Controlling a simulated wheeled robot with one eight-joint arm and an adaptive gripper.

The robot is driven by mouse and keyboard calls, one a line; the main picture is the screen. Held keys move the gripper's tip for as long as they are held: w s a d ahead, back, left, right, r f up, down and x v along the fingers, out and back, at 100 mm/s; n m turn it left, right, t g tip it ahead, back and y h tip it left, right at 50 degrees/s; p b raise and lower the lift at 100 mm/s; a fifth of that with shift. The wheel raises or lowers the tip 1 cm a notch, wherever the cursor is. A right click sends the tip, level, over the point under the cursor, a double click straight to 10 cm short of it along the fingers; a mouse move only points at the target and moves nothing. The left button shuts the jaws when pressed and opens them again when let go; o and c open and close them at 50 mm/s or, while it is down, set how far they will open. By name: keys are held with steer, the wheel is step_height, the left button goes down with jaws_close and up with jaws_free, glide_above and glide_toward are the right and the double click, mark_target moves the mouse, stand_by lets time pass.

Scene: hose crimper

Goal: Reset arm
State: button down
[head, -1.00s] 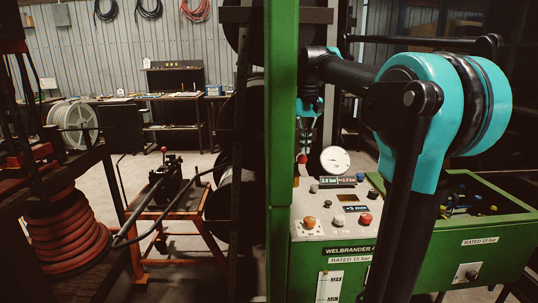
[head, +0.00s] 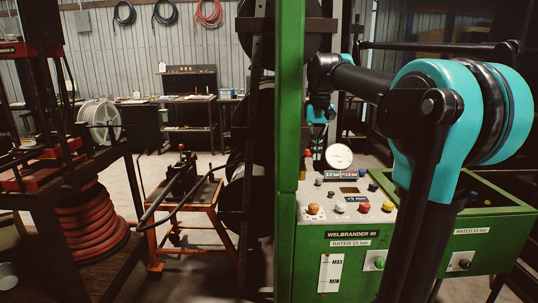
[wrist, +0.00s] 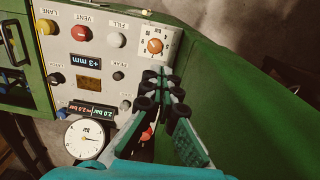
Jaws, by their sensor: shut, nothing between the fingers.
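My gripper (head: 318,150) hangs at the end of my teal and black arm, in front of the left part of the green machine's control panel (head: 345,205). It is shut and empty. In the wrist view its fingers (wrist: 165,80) point toward the panel near a round orange-knobbed dial (wrist: 154,46). Whether the fingertips touch the panel cannot be told. A white pressure gauge (head: 339,156) stands on the panel's top edge, to the right of the gripper; it also shows in the wrist view (wrist: 87,139).
A green post (head: 290,120) rises just left of the gripper. An open green bin (head: 480,195) adjoins the panel at right. An orange stand (head: 190,205) and a coiled red hose (head: 88,220) are at left. Open floor lies behind them.

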steer(key=s+d+f+t, duration=0.1)
steer(key=s+f, duration=0.6)
steer(key=f, duration=0.4)
steer(key=s+d+f+t, duration=0.1)
steer(key=s+f, duration=0.6)
steer(key=f, duration=0.4)
steer(key=s+d+f+t, duration=0.2)
steer(key=s+f, duration=0.5)
steer(key=f, duration=0.4)
steer(key=shift+s+f, duration=0.35)
steer(key=c, duration=2.2)
jaws_free()
